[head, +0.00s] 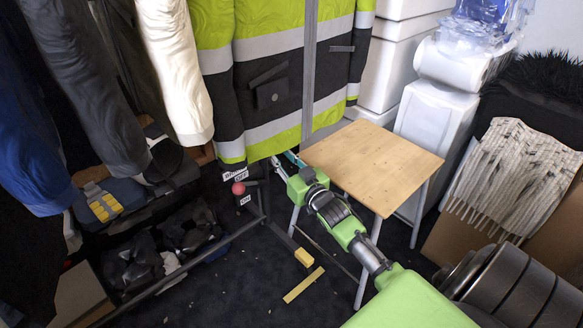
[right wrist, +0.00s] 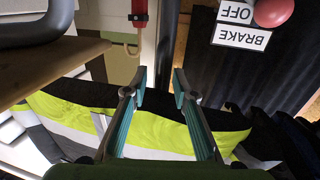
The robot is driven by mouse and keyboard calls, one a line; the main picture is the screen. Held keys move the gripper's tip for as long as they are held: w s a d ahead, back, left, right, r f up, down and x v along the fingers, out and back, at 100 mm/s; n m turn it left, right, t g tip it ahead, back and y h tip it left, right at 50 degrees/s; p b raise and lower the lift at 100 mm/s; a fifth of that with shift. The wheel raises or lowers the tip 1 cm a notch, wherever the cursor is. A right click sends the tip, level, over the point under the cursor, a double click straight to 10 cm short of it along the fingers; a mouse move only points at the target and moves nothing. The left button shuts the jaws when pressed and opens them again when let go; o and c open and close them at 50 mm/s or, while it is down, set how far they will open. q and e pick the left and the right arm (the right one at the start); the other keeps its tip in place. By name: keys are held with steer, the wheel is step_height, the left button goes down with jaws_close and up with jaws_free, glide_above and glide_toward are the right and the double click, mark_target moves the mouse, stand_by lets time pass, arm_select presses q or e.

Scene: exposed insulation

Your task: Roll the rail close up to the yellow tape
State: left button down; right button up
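The rail's low dark base bar (head: 190,264) runs diagonally over the floor at left, under hanging clothes and a hi-vis jacket (head: 272,85). A brake lever with a red knob (head: 239,188) stands at its near end, beside BRAKE and OFF labels. The knob also shows top right in the right wrist view (right wrist: 272,11). The lever's setting is unclear. A yellow tape strip (head: 303,285) lies on the dark floor, right of the base bar and apart from it. My right gripper (head: 285,157) is open and empty, close to the jacket's hem, right of the knob. My left gripper is out of view.
A wooden-topped stool (head: 372,160) stands close beside my right arm. A small yellow block (head: 304,257) is on the floor near the tape. Bags and shoes fill the space beneath the clothes. White boxes and a cardboard piece stand at right. Floor around the tape is mostly clear.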

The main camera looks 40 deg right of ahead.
steer(key=s, duration=0.6)
steer(key=shift+s+a, duration=0.15)
steer(key=shift+a, duration=0.2)
